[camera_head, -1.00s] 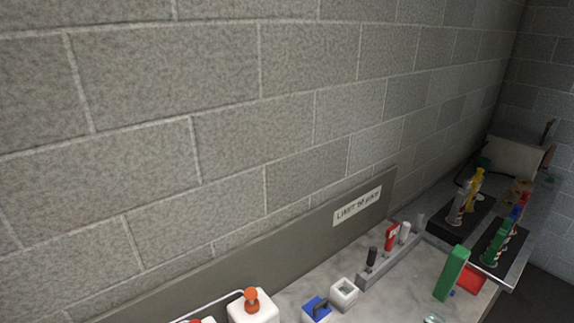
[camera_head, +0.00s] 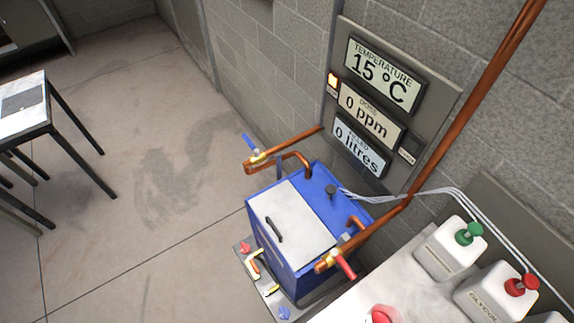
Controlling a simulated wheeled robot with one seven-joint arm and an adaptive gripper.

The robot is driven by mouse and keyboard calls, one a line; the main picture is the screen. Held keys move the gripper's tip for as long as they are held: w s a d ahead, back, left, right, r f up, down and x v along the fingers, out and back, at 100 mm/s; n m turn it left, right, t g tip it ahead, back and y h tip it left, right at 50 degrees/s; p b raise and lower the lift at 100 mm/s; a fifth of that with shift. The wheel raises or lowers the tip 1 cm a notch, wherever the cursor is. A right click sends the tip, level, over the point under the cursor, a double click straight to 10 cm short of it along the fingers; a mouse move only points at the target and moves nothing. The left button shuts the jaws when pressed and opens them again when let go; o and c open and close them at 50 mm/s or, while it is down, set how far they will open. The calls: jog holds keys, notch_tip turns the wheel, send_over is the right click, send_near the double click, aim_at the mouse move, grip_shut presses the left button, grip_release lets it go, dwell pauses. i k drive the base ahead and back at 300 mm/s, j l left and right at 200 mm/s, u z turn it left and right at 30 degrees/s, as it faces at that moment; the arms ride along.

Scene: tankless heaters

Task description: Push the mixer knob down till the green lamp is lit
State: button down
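A blue tank (camera_head: 300,271) with a grey lid (camera_head: 291,226) and black handle stands on the floor beside the bench. A dark round knob (camera_head: 331,191) sticks up from its top; I cannot tell for sure that it is the mixer knob. No green lamp is visibly lit. The displays read 15 °C (camera_head: 383,76), 0 ppm (camera_head: 370,116) and 0 litres (camera_head: 359,147). My gripper is out of view.
Copper pipes (camera_head: 470,95) run to the tank, with a blue-handled valve (camera_head: 253,146) and a red-handled valve (camera_head: 340,264). White jugs with green (camera_head: 448,252) and red (camera_head: 492,297) tops stand on the bench. A table (camera_head: 25,105) stands left; open floor (camera_head: 150,200) lies between.

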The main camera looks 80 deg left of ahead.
aim_at(330, 189)
jog(key=l+u, duration=0.1)
jog(key=u, duration=0.75)
jog(key=k+u, duration=0.1)
jog(key=u, duration=0.35)
jog(key=l+u, duration=0.1)
jog(key=u, duration=0.35)
jog(key=k+u, duration=0.1)
jog(key=u, duration=0.3)
jog(key=i+u, duration=0.25)
jog(key=i+j, duration=0.05)
jog(key=i, duration=0.05)
